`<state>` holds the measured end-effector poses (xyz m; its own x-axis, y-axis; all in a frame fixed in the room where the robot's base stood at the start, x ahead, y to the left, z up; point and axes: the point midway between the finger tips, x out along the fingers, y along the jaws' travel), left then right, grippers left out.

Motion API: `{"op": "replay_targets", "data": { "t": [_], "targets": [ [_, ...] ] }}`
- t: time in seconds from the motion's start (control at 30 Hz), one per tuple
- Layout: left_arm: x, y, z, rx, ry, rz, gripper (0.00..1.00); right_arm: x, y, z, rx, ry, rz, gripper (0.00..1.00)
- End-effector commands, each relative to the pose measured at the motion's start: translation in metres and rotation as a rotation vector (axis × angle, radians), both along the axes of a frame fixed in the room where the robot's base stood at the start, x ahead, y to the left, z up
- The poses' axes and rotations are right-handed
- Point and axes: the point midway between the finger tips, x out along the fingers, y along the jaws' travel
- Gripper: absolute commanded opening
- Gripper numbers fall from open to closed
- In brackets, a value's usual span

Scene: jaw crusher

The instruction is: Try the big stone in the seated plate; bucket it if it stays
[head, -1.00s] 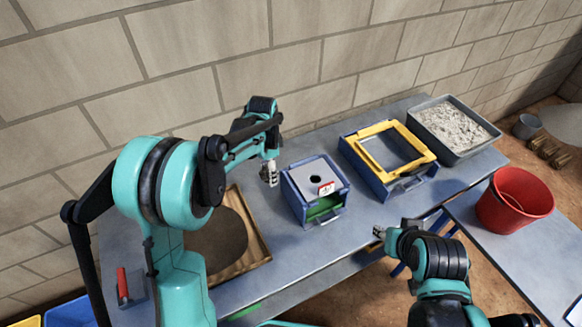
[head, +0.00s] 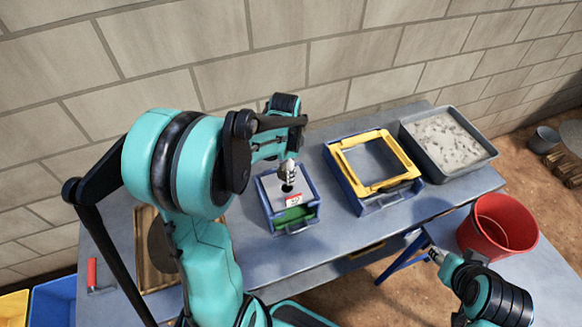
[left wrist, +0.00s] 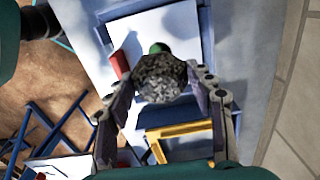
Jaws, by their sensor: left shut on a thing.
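My left gripper (head: 287,177) is shut on a grey, rough stone (left wrist: 161,78), seen between the two fingers in the left wrist view. The gripper points down over the pale plate (head: 267,188) seated on top of the blue box. In the left wrist view the plate (left wrist: 185,32) lies beyond the stone, and a round green spot at its hole (left wrist: 158,47) shows past the stone's edge. Whether the stone touches the plate I cannot tell. A red bucket (head: 503,226) stands on the right table. My right gripper (head: 436,255) is left of the bucket; its fingers are too small to read.
The blue box has a red-and-white tag (head: 293,199) and a green inside (head: 294,214). To its right are a yellow frame on a blue box (head: 349,178) and a grey tray of gravel (head: 447,142). A brown tray (head: 143,240) lies left, partly behind my arm.

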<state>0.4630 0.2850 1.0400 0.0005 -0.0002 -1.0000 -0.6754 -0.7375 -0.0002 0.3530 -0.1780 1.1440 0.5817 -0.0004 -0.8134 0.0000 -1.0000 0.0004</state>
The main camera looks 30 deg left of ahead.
Motion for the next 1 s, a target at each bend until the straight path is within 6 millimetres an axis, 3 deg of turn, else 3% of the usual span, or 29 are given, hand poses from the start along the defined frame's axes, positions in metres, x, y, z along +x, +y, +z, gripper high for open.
{"op": "replay_targets", "data": {
  "t": [0.37,1.0],
  "targets": [
    [0.001,0.0,-0.005,0.0,0.0,-0.001,0.11,0.0,0.0,-0.006,0.0,0.0,0.0,0.4],
    [0.001,0.0,-0.053,0.0,0.0,-0.001,0.11,0.0,0.0,-0.046,0.0,0.0,0.0,0.4]
  ]
}}
